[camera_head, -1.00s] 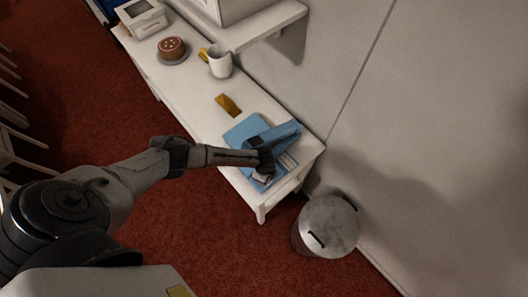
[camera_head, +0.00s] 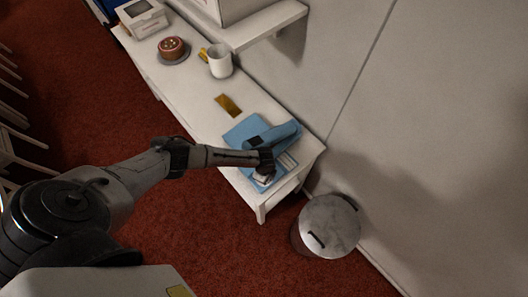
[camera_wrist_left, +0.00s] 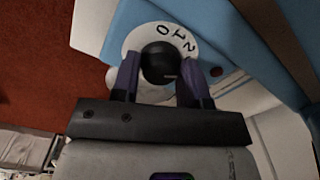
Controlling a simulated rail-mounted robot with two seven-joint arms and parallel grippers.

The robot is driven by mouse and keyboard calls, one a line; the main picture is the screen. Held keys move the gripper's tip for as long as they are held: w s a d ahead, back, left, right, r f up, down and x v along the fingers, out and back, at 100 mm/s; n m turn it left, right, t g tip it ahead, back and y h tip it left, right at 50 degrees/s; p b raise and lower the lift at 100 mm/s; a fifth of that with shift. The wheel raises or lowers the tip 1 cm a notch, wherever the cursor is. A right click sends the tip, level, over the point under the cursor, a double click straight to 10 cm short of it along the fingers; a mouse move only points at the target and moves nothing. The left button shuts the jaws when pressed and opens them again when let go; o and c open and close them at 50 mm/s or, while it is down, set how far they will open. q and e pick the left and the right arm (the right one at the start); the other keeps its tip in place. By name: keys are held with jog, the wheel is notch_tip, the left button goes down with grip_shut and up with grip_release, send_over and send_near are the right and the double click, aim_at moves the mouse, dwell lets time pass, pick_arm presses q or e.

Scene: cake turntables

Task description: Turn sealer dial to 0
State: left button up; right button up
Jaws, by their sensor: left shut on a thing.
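The blue sealer (camera_head: 240,131) sits on the near end of the white table. In the left wrist view its round white dial plate (camera_wrist_left: 136,38) carries the digits 0, 1 and 2 along the far edge. The black dial knob (camera_wrist_left: 158,60) is at its centre, with a short white mark on its near right part, away from the digits. My left gripper (camera_wrist_left: 160,84) has its fingers on either side of the knob and is shut on it. In the head view the left gripper (camera_head: 265,170) hides the dial. My right gripper is not in view.
A gold packet (camera_head: 228,105), a white mug (camera_head: 220,62), a cake (camera_head: 171,47) and a white box (camera_head: 142,16) stand further along the table (camera_head: 185,95). A shelf (camera_head: 265,24) juts from the wall. A metal bin (camera_head: 330,226) stands on the floor beside the table end.

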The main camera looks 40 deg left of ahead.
pick_arm(q)
jog(key=shift+n, duration=0.3)
jog(key=n+p, duration=0.2)
jog(key=n, duration=0.1)
jog(key=shift+d+r, duration=0.1)
jog(key=n+p, duration=0.2)
jog(key=n, duration=0.3)
jog(key=shift+n, duration=0.3)
jog(key=n+p, duration=0.1)
jog(key=n, duration=0.3)
jog(key=shift+p, duration=0.35)
jog(key=n+p, duration=0.1)
jog(key=n, duration=0.2)
jog(key=shift+n, duration=0.7)
